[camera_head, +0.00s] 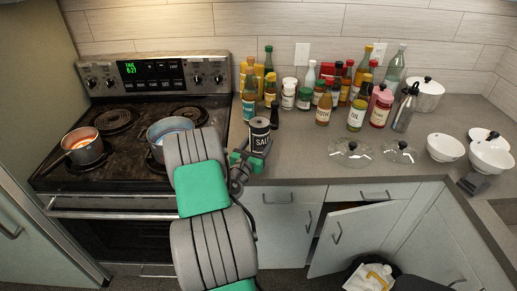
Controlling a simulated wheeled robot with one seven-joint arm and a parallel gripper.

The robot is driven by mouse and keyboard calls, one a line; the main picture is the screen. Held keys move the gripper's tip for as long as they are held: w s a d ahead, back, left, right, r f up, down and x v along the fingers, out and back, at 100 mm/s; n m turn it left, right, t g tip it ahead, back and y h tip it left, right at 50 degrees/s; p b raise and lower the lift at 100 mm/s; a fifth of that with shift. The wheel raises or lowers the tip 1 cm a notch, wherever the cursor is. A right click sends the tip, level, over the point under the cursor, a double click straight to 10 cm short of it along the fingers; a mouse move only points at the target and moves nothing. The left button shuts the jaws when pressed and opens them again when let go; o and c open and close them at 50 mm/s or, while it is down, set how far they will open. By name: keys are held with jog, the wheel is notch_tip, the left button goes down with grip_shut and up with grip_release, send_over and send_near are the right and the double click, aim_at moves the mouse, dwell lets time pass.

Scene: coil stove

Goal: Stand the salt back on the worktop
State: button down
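The salt (260,138) is a dark canister with a white SALT label and a pale top. It shows near the left end of the worktop (295,165), just right of the stove, and looks near upright. My gripper (249,159) is right at the lower part of the salt, on its near side. The fingertips are small and partly hidden, so I cannot tell whether they are closed around the salt. The salt's base is hidden behind the gripper, so I cannot tell whether it touches the worktop.
Several bottles and jars (323,108) crowd the worktop behind the salt. Glass lids (350,152) and white bowls (445,147) stand to the right. Two pots (84,150) sit on the stove (130,113). A cabinet door (345,238) below hangs open. Some bare worktop lies right of the salt.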

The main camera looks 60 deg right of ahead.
jog(key=shift+f, duration=1.4)
jog(key=shift+f, duration=0.15)
jog(key=shift+c, duration=1.5)
grip_release()
jog(key=shift+f, duration=0.1)
